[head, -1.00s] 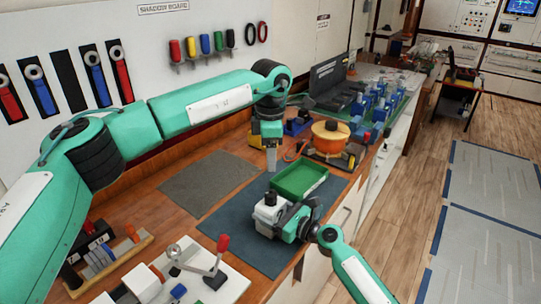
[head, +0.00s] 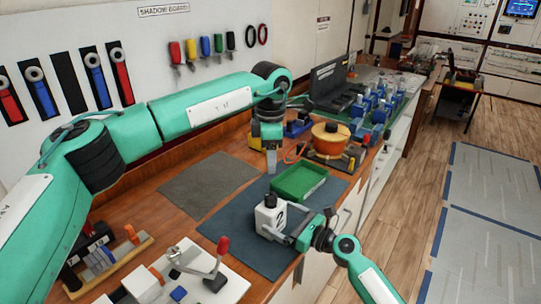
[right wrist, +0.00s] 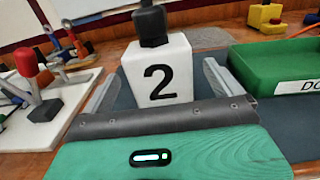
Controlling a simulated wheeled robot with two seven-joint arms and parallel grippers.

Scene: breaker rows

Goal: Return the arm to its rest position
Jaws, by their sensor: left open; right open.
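My right gripper (head: 285,224) is open at the right side of a white block (head: 267,220) with a black knob on top and a black "2" on its face. In the right wrist view the block (right wrist: 158,78) stands upright between the lines of the two spread fingers, with a gap between it and the palm. Whether the fingertips still flank the block is hard to tell.
A green tray (head: 300,181) lies just behind the block on the dark blue mat (head: 232,225). A lever panel (head: 205,272) stands at the front left. An orange-topped spool (head: 331,133) is farther back. The floor aisle at right is clear.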

